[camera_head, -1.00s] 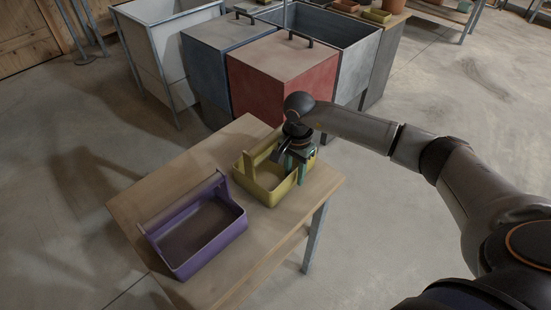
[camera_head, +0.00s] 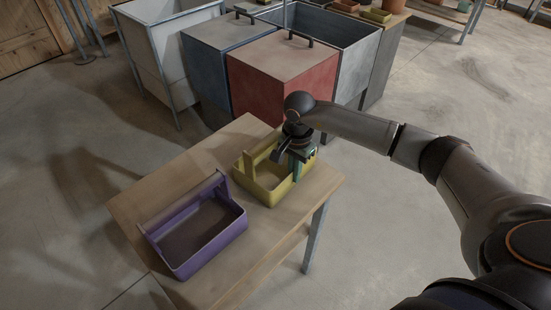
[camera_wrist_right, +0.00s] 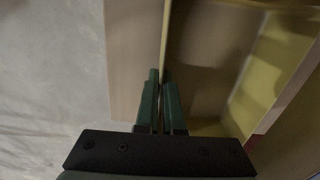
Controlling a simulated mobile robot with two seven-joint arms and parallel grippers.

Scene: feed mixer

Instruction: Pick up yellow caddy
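My right gripper (camera_head: 297,176) points down at the caddy's right end wall. In the right wrist view its two green fingers (camera_wrist_right: 160,82) are close together, one on each side of the thin wall of the yellow caddy (camera_wrist_right: 262,80). The gripper is shut on that wall. The caddy looks empty and rests level on the table. The exact finger contact is partly hidden. My left gripper is not in view.
A purple caddy (camera_head: 200,236) stands to the left on the same table (camera_head: 150,205). Red (camera_head: 282,85) and blue (camera_head: 215,62) lidded bins stand behind the table. Open floor lies to the right.

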